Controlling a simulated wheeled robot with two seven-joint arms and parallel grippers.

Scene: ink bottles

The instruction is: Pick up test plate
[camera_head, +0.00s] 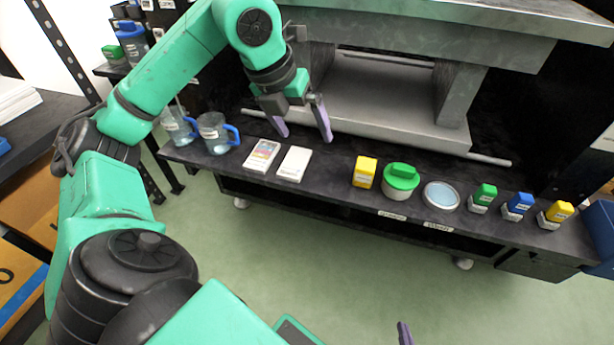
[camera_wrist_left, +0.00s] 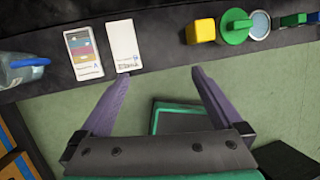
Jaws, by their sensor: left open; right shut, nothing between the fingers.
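Two flat rectangular plates lie side by side on the dark bench. The left one (camera_head: 262,156) carries coloured patches and small print; it also shows in the left wrist view (camera_wrist_left: 84,52). The right one (camera_head: 294,164) is plain white with a small label at its near end, and it also shows in the left wrist view (camera_wrist_left: 122,44). I cannot read which is the test plate. My left gripper (camera_head: 303,134) is open and empty, above the bench close to the white plate. Only a purple fingertip of my right gripper (camera_head: 405,334) shows at the bottom edge.
A yellow box (camera_head: 364,172), a green-lidded jar (camera_head: 401,181), a round dish (camera_head: 441,196) and several small capped bottles stand to the right. Two blue-handled beakers, one nearer (camera_head: 216,133), stand left. A grey metal hood (camera_head: 400,85) rises behind.

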